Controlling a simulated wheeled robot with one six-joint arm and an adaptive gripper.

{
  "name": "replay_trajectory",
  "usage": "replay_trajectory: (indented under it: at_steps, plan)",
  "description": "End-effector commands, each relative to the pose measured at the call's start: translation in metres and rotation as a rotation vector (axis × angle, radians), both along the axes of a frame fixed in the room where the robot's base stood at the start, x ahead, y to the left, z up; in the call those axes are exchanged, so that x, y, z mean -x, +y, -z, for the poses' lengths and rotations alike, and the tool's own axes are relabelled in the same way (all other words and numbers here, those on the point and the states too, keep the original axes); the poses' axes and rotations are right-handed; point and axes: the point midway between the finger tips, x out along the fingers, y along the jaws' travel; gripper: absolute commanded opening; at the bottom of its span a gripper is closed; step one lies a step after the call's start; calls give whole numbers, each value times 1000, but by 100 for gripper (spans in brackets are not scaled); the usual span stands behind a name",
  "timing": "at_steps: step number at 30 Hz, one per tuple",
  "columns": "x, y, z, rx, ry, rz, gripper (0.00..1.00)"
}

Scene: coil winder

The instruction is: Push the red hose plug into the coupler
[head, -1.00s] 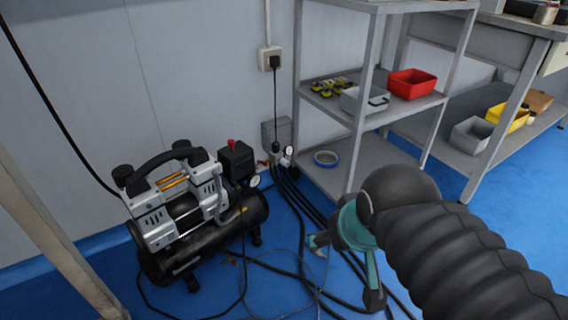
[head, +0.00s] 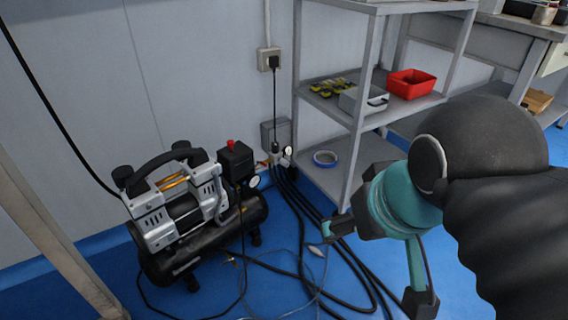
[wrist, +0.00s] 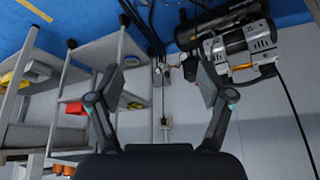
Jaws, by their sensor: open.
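My gripper (head: 380,264) is open and empty, in front of the shelf and above the blue floor in the head view. Its two spread fingers also show in the wrist view (wrist: 160,80), with nothing between them. I cannot make out the red hose plug or the coupler for certain. A thin hose lies on the floor with a small pale end (head: 315,250), left of my gripper. A small brassy fitting (head: 230,259) lies near the compressor.
A black and silver air compressor (head: 185,215) stands at left by the wall. Black hoses (head: 300,215) run across the floor.

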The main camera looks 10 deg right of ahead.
Motion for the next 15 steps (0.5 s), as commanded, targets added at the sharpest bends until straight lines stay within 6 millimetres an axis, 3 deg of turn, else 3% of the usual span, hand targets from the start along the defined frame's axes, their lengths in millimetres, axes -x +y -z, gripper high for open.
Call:
replay_trajectory:
  at_steps: [11,15]
  plan:
    - [3,0,-6,0,0,0,80]
    - [-4,0,5,0,5,0,52]
